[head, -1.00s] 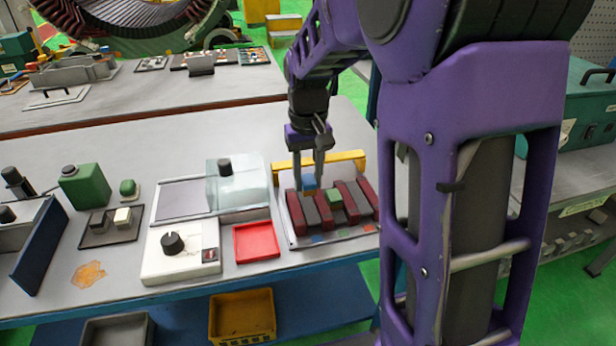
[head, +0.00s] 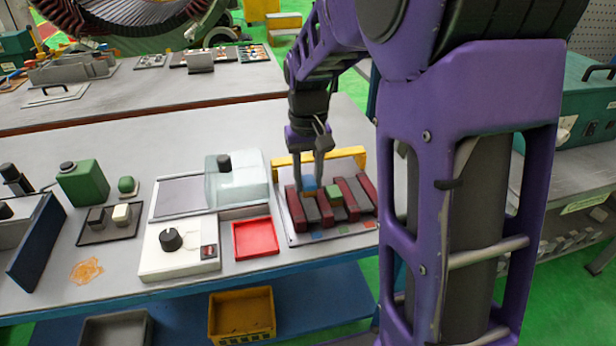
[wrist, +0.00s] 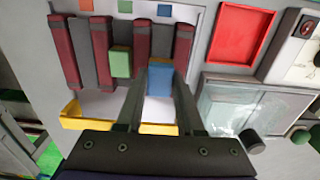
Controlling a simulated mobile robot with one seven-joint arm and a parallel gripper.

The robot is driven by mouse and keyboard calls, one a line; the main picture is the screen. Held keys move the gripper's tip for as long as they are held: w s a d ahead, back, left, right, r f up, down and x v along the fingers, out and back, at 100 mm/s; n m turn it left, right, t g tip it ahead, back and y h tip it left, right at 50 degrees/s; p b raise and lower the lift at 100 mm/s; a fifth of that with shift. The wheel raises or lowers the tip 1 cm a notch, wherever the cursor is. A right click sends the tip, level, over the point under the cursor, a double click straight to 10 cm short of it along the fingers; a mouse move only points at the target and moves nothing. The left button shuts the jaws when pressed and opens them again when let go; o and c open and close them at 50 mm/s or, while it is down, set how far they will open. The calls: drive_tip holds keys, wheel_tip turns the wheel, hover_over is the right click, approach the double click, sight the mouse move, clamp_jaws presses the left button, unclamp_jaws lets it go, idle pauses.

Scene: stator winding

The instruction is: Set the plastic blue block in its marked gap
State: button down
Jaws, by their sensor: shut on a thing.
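The blue block (wrist: 160,84) is between the two fingers of my gripper (wrist: 161,76) in the wrist view. The gripper is shut on it. In the head view the blue block (head: 309,189) shows low at the slotted fixture, partly covered by my gripper (head: 311,187). In the wrist view the block lines up with a gap between two dark red bars, with a grey bar in the same line. A blue mark (wrist: 164,10) lies at the far end of that line. Whether the block touches the gap's floor cannot be told.
A green block (head: 333,190) sits in the neighbouring gap, close to my fingers. A yellow rail (head: 290,161) runs along the fixture's back edge. A red tray (head: 255,239), a white box with a black knob (head: 180,250) and a clear cover (head: 238,185) stand to the left.

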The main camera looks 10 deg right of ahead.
drive_tip(key=shift+f, duration=0.25)
drive_tip(key=shift+f+b, duration=0.3)
drive_tip(key=shift+f, duration=0.05)
drive_tip(key=shift+f, duration=0.15)
idle(0.4)
drive_tip(key=shift+f, duration=0.3)
drive_tip(key=shift+f, duration=0.3)
idle(0.3)
idle(0.6)
